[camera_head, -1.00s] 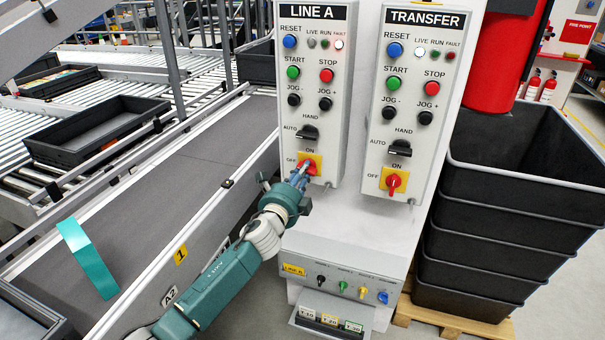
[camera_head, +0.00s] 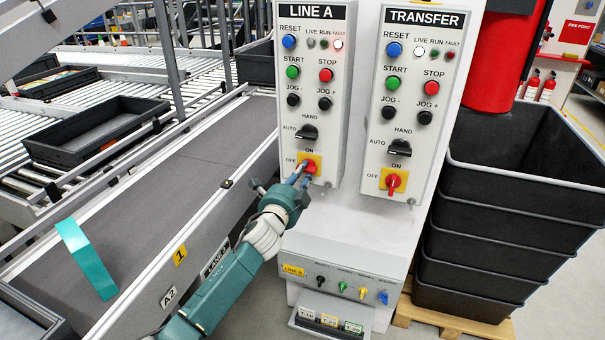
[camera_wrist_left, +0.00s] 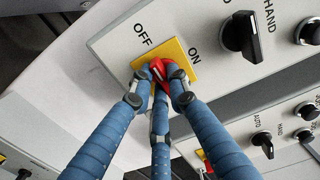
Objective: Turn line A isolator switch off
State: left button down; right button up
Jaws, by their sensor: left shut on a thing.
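The LINE A panel (camera_head: 300,60) carries a red isolator switch (camera_head: 309,168) on a yellow plate (camera_head: 317,158) at its lower end. OFF is marked to the plate's left and ON above it. My left gripper (camera_head: 303,178) reaches up from the lower left with its fingers on the switch. In the left wrist view the blue fingers close around the red switch (camera_wrist_left: 158,68), on the yellow plate (camera_wrist_left: 180,58) between the words OFF and ON. The fingers hide part of the switch, so I cannot tell its exact angle. My right gripper is not in view.
The TRANSFER panel (camera_head: 420,70), with a similar red switch (camera_head: 393,182), stands close on the right. A conveyor (camera_head: 190,160) runs along the left. A lower LINE A box (camera_head: 335,272) juts out below. Stacked black bins (camera_head: 515,240) stand at the right.

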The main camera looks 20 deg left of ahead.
pick_arm(q)
jog(key=shift+f, duration=0.1)
jog(key=c, duration=1.7)
grip_release()
jog(key=shift+o, duration=0.2)
jog(key=s, duration=1.2)
jog(key=shift+a, duration=0.25)
